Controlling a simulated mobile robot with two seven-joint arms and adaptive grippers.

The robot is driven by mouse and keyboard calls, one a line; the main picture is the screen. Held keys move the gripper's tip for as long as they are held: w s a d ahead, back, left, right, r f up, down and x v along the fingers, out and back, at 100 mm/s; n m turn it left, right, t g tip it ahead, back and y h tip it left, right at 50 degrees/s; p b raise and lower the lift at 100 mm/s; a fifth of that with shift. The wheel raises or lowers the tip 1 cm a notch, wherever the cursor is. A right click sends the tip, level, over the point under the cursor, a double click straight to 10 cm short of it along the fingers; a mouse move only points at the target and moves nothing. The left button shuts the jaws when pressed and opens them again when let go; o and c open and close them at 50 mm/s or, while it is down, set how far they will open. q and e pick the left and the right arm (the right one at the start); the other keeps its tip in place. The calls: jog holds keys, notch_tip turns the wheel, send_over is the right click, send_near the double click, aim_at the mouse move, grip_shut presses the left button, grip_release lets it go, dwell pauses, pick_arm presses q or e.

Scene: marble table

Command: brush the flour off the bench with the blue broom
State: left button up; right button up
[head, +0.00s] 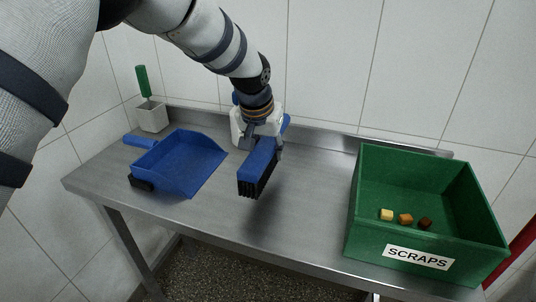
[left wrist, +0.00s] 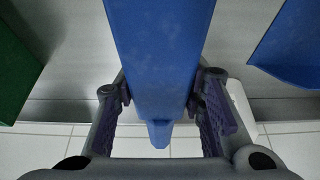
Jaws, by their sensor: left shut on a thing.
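The blue broom (head: 258,165) has dark bristles and is held over the middle of the steel bench (head: 210,207), bristles downward. My left gripper (head: 264,138) is shut on it. In the left wrist view the broom's blue body (left wrist: 158,50) runs between the two fingers of my left gripper (left wrist: 160,98). A dark shadow lies on the bench below the bristles; I cannot tell whether they touch the surface. I cannot make out any flour on the bench. My right gripper is not in view.
A blue dustpan (head: 183,160) lies left of the broom, with a dark block (head: 141,184) at its front left. A pale holder (head: 152,116) with a green-handled tool (head: 143,82) stands back left.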

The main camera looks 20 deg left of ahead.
aim_at(268, 141)
pick_arm(q)
jog(key=shift+w+r, duration=0.15)
jog(key=shift+r, duration=1.4)
